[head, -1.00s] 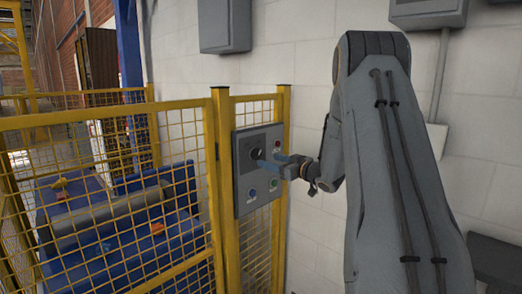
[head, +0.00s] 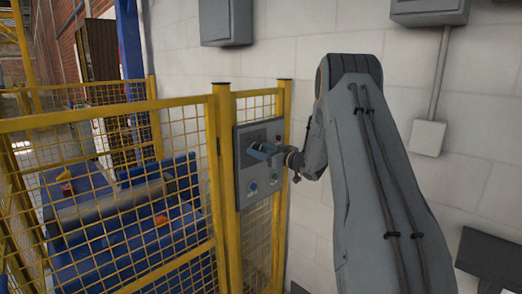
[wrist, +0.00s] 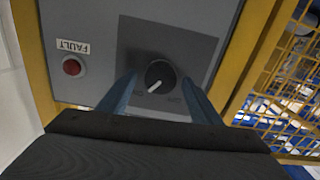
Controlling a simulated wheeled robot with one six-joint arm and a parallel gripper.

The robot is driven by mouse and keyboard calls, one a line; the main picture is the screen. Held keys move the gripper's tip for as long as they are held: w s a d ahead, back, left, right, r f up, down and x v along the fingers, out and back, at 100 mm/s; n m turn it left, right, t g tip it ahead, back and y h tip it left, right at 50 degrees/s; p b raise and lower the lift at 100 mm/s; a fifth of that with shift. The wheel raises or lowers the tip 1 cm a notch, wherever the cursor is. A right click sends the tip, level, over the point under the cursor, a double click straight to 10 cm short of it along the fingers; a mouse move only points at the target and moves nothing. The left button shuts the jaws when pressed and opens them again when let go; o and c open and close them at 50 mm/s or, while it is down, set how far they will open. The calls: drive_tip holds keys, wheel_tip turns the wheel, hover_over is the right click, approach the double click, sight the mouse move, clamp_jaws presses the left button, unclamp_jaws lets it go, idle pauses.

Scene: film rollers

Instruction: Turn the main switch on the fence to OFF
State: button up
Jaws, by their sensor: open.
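The main switch (wrist: 160,76) is a round black knob with a pale pointer mark, on a dark square plate of the grey control panel (head: 244,194). In the head view my gripper (head: 256,151) is at the panel's upper part and hides the knob.
A red button under a FAULT label (wrist: 72,66) sits beside the switch plate. Blue (head: 253,186) and green (head: 274,178) buttons are lower on the panel. Yellow mesh fence (head: 110,190) encloses blue machinery at left. The white block wall (head: 300,60) is behind my arm.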

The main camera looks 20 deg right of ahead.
drive_tip(key=c, duration=1)
drive_tip(key=shift+c, duration=0.2)
drive_tip(key=shift+f+b, duration=0.1)
drive_tip(key=shift+b, duration=0.25)
drive_tip(key=n+b, duration=0.3)
drive_tip(key=shift+f, duration=0.1)
drive_tip(key=n+b, duration=0.3)
drive_tip(key=shift+a+n+b, duration=0.1)
drive_tip(key=shift+n+b, duration=0.25)
drive_tip(key=shift+n, duration=0.05)
drive_tip(key=n+b, duration=0.6)
drive_tip(key=b, duration=0.1)
drive_tip(key=shift+s+a+f+n, duration=0.1)
drive_tip(key=shift+n, duration=0.3)
drive_tip(key=shift+b, duration=0.45)
